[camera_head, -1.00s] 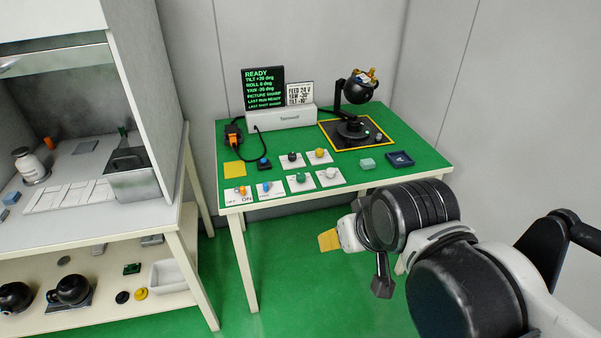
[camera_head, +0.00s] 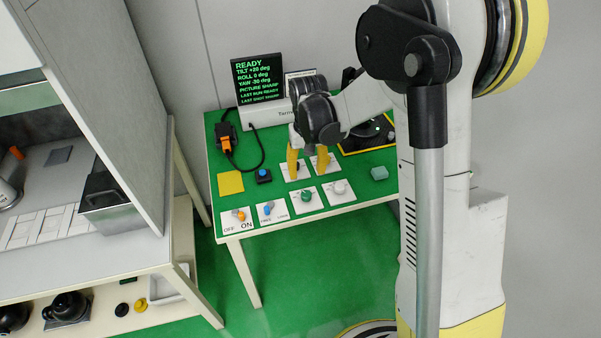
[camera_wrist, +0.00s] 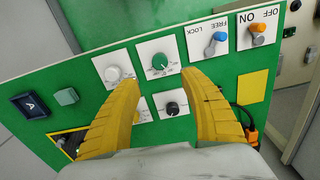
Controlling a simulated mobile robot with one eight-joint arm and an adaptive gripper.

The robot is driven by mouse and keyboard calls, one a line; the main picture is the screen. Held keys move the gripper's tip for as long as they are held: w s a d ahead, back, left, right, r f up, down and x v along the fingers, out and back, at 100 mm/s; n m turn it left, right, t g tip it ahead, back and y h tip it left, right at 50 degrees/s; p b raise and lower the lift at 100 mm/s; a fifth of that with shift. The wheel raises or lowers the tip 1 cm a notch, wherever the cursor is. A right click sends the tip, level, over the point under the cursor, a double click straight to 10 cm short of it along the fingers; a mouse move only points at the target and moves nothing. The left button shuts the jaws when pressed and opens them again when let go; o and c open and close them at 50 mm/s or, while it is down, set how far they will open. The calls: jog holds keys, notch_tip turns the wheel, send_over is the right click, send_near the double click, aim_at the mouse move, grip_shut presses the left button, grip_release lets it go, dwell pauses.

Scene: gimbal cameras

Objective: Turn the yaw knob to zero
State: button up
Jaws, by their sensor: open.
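The control cards lie on the green table (camera_head: 245,205). My gripper (camera_wrist: 163,80) is open and points down over the cards, its yellow fingers apart and empty. In the wrist view, a black knob (camera_wrist: 172,107) shows between the fingers, and a green knob (camera_wrist: 159,63) lies just beyond the fingertips. A white knob (camera_wrist: 114,73) is left of the left finger. The yellow knob's card is mostly hidden behind that finger. I cannot read which knob is marked yaw. The screen (camera_head: 259,80) reads READY, roll 0 deg and yaw -30 deg.
An orange OFF/ON switch (camera_head: 239,215) and a blue FREE/LOCK switch (camera_head: 267,209) sit on front cards. A blue button (camera_head: 263,175), a yellow square (camera_head: 230,183) and an orange connector (camera_head: 227,142) lie left. The gimbal is mostly hidden behind my arm.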

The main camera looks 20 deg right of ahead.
aim_at(306, 193)
notch_tip(306, 193, down, 11)
jog(key=b, duration=0.4)
jog(key=shift+r, duration=0.1)
grip_shut()
